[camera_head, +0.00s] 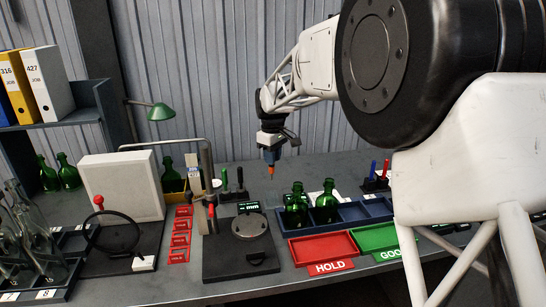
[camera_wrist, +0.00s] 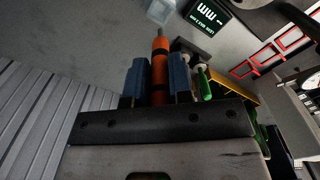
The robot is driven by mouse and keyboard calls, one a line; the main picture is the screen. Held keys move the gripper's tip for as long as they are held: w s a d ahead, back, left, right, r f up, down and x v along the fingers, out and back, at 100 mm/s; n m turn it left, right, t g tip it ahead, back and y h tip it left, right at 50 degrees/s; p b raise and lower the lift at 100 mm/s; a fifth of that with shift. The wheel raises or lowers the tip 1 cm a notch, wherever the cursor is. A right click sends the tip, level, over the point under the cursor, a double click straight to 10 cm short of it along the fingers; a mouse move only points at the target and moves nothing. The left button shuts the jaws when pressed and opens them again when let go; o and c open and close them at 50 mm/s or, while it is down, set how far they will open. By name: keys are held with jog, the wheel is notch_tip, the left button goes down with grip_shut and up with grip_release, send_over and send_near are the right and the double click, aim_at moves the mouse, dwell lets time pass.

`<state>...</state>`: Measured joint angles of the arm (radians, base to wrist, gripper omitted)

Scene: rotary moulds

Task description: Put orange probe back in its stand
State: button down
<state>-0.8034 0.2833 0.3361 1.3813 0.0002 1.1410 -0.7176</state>
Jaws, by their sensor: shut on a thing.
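My gripper (camera_head: 270,157) is shut on the orange probe (camera_head: 271,170) and holds it upright above the bench. In the wrist view the orange probe (camera_wrist: 160,72) with dark bands is between the two blue fingers (camera_wrist: 160,85). A dark stand (camera_head: 234,196) with a green and a black handle is left of my gripper; a green handle (camera_wrist: 204,84) also shows in the wrist view. Another dark stand (camera_head: 375,184) with a red and a blue handle is at the right. I cannot tell which stand belongs to the orange probe.
A small clear cup (camera_wrist: 160,11) is near the probe's tip. A display (camera_head: 249,207) stands behind a round plate (camera_head: 249,226). Green bottles (camera_head: 326,203) stand in a blue tray (camera_head: 350,214). Red (camera_head: 323,248) and green (camera_head: 378,238) trays lie in front. A post with a red handle (camera_head: 211,211) rises left.

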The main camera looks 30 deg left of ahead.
aim_at(272, 173)
jog(key=shift+f, duration=0.1)
jog(key=shift+f, duration=1.75)
jog(key=shift+f, duration=2.95)
dwell(0.4)
jog(key=c, duration=0.9)
grip_release()
jog(key=shift+c, duration=0.2)
jog(key=shift+r, duration=0.15)
jog(key=shift+r, duration=3.8)
